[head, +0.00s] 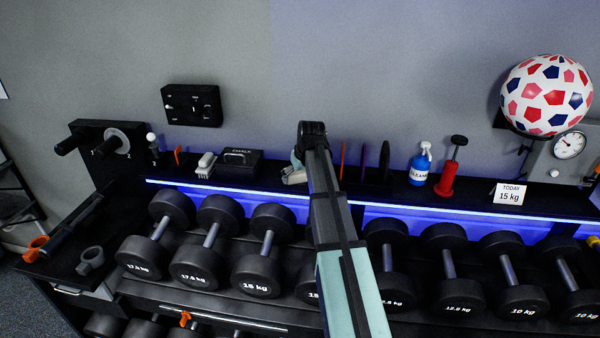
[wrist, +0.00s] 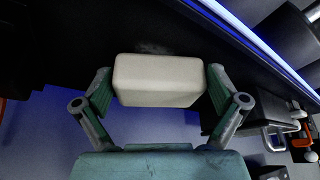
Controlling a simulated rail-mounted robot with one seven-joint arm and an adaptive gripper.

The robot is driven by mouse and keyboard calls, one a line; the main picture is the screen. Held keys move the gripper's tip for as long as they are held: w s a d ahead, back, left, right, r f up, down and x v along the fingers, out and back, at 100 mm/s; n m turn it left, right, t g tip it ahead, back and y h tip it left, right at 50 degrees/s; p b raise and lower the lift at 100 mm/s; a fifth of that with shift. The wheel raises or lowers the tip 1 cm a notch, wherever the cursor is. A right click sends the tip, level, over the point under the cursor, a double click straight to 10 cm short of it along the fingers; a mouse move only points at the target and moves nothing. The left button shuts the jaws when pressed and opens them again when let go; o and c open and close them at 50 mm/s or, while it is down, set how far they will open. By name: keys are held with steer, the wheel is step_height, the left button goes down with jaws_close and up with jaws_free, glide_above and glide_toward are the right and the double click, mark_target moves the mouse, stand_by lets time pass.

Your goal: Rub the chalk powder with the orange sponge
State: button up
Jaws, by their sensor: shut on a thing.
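My gripper (wrist: 161,90) is shut on a pale cream block (wrist: 158,80), with one teal finger at each end. The block looks cream, not orange, and no clearly orange sponge shows. In the head view my gripper (head: 297,168) is over the black shelf (head: 390,197) behind the dumbbells, mostly hidden by my arm. A faint whitish smudge, likely the chalk powder (wrist: 150,47), shows on the dark surface just beyond the block in the wrist view. I cannot tell whether the block touches the surface.
Left of my gripper are a black chalk box (head: 240,163) and a white brush (head: 206,165). To the right, thin upright discs (head: 384,161), a blue spray bottle (head: 420,165) and a red pump (head: 450,172) stand on the shelf. Dumbbells (head: 265,250) fill the rack in front.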

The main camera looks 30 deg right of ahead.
mark_target(296, 187)
steer(key=shift+s+a, duration=0.45)
steer(key=shift+s, duration=0.2)
steer(key=shift+s+a, duration=0.45)
steer(key=shift+s, duration=0.15)
steer(key=shift+s+a+f, duration=0.1)
steer(key=shift+s+f, duration=0.1)
steer(key=shift+p, duration=0.3)
steer(key=shift+w+r+p, duration=0.1)
steer(key=shift+r+p, duration=0.25)
steer(key=shift+r, duration=0.15)
steer(key=v, duration=0.1)
steer(key=p+v, duration=0.1)
steer(key=v, duration=0.1)
steer(key=shift+w+a+r, duration=0.15)
steer(key=shift+w, duration=0.15)
steer(key=shift+w+r+p, duration=0.25)
steer(key=shift+r+p, duration=0.35)
steer(key=shift+p, duration=0.05)
steer(key=shift+r, duration=0.45)
steer(key=shift+r, duration=0.1)
